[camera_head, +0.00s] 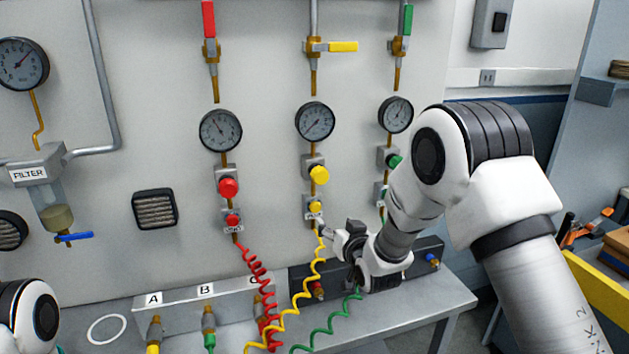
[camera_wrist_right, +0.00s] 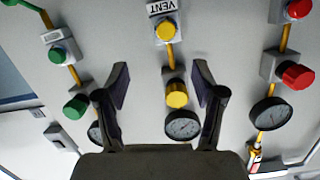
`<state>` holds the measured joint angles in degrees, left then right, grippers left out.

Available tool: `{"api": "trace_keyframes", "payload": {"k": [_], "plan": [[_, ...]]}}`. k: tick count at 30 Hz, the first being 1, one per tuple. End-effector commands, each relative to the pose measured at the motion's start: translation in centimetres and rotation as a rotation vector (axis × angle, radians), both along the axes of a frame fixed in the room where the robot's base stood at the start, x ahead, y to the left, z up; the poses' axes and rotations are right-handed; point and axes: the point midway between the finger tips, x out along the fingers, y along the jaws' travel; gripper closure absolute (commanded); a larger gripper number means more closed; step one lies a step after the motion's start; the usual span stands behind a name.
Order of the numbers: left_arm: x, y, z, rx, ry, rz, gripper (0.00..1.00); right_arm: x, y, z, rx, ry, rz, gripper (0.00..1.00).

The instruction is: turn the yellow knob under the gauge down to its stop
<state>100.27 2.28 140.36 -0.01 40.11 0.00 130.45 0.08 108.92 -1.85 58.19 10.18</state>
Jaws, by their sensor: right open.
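The round yellow knob (camera_head: 319,175) sits on a grey block under the middle gauge (camera_head: 315,121). A smaller yellow button (camera_head: 315,207) is below it, with a yellow coiled hose under that. My right gripper (camera_head: 329,229) is below the knob, near the button and hose. In the right wrist view, which is upside down, the knob (camera_wrist_right: 177,94) shows between the two spread fingers, with its gauge (camera_wrist_right: 182,125) nearer the palm. The yellow button (camera_wrist_right: 166,30) with its VENT label is beyond the fingertips. The gripper is open and empty. My left gripper is out of view.
Red knob (camera_head: 228,187) and green knob (camera_head: 394,161) flank the yellow one under their own gauges. Red, yellow and green coiled hoses hang to the bench. A black manifold (camera_head: 418,262) stands behind my right wrist. The yellow valve handle (camera_head: 343,47) is horizontal.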

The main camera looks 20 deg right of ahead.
Motion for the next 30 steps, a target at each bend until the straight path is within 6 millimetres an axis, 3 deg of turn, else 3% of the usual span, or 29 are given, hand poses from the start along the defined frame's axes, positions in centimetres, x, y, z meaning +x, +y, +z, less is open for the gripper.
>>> {"api": "trace_keyframes", "payload": {"k": [1, 3, 6, 18, 28, 29, 30], "plan": [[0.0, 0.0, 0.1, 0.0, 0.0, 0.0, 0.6, 1.1, 0.1, 3.1, 0.006, -0.068, 0.002, 0.31], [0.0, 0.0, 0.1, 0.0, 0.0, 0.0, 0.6, 2.0, 0.3, 6.3, 0.015, -0.14, 0.004, 0.31], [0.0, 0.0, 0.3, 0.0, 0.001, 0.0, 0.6, 2.8, 0.3, 8.3, 0.02, -0.183, 0.006, 0.31], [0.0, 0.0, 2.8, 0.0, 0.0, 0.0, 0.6, 9.4, 0.6, 8.4, 0.019, -0.182, 0.006, 0.31], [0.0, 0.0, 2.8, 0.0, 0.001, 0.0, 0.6, 10.3, 0.6, 8.1, 0.019, -0.179, 0.006, 0.31], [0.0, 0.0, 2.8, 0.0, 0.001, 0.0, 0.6, 10.3, 0.6, 8.1, 0.019, -0.179, 0.006, 0.38], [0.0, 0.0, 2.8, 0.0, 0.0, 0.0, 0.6, 10.3, 0.6, 8.1, 0.019, -0.179, 0.006, 0.53]]}}
